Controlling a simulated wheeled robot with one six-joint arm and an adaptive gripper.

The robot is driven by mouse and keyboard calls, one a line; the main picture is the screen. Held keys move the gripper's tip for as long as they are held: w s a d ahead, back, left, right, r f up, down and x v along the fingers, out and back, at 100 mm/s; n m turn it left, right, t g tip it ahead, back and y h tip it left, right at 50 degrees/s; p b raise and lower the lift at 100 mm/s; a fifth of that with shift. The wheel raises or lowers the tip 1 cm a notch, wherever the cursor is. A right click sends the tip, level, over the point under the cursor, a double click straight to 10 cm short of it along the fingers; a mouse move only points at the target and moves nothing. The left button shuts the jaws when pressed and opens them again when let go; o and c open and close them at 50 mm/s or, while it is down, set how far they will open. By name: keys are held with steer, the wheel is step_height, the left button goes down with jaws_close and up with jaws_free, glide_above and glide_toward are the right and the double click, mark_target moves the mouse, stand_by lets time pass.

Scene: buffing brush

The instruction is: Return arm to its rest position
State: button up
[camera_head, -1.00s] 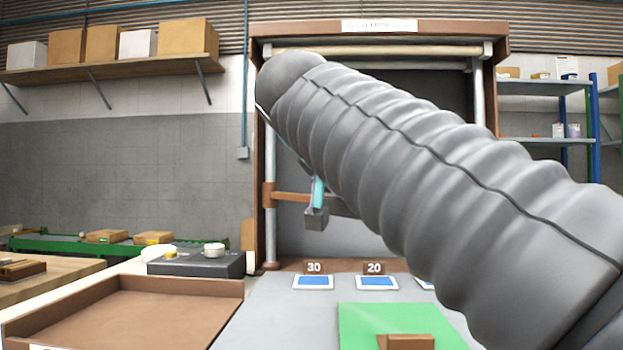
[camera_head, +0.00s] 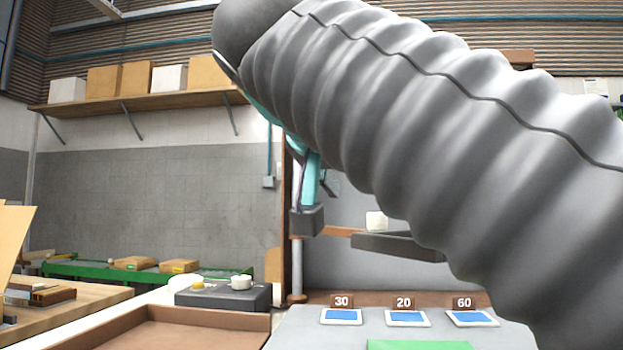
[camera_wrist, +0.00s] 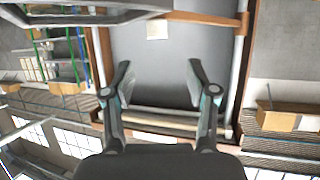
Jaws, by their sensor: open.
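My grey, ribbed arm fills the right and upper middle of the head view. My gripper (camera_wrist: 159,84) shows in the wrist view with its two dark fingers spread apart and nothing between them. In the head view only part of the wrist shows, dark and teal, below the arm's far end; the fingertips cannot be made out there. The wrist view appears upside down, with the frame of the brown booth (camera_wrist: 104,60) behind the fingers. The gripper is raised above the grey table (camera_head: 300,330), apart from it.
Number signs 30 (camera_head: 341,301), 20 (camera_head: 403,303) and 60 (camera_head: 463,302) stand behind blue-screened plates on the table. A brown tray (camera_head: 200,318) lies at lower left, with a dark box (camera_head: 222,296) behind it. A shelf (camera_head: 130,103) holds several cartons. A green mat (camera_head: 420,345) shows at the bottom edge.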

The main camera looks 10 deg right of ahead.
steer(key=shift+s+a+r, duration=0.15)
steer(key=shift+s, duration=0.15)
stand_by(0.4)
